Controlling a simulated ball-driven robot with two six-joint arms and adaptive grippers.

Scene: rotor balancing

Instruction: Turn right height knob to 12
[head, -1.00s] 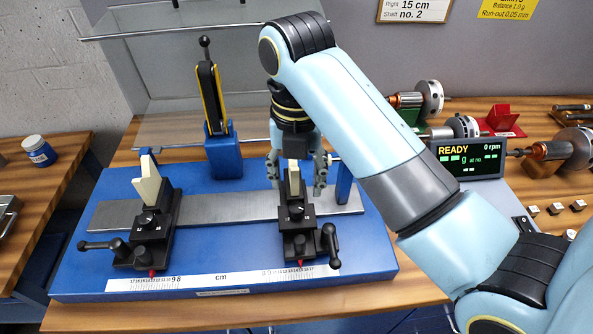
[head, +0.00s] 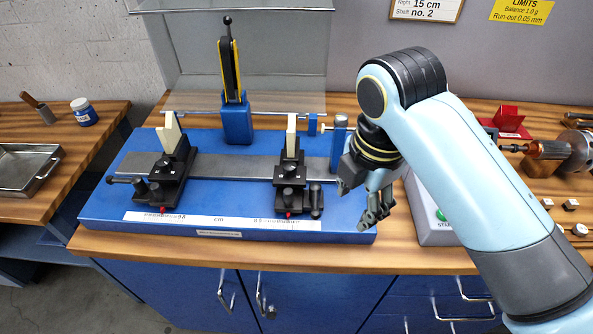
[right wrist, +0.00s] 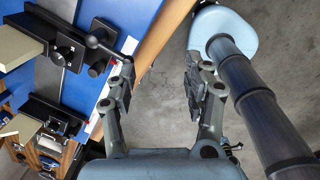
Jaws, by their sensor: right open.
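The right black support stand (head: 288,182) is on the blue base, with a cream upright plate (head: 291,137) at its back. A black knob (head: 291,170) sits on its top; the scale is too small to read. A clamp lever (head: 316,199) is at its front right. My right gripper (head: 357,201) is open and empty, right of this stand and apart from it. In the right wrist view, the open fingers (right wrist: 160,84) hang over the floor. The stand's knob (right wrist: 62,57) shows there at upper left with a pale pointer mark. My left gripper is not in view.
The left stand (head: 163,178) is on the same blue base (head: 235,205). A yellow-black post (head: 231,70) stands behind. A ruler strip (head: 222,219) runs along the front edge. A control box (head: 433,215) is partly behind my right arm. A metal tray (head: 25,170) is at left.

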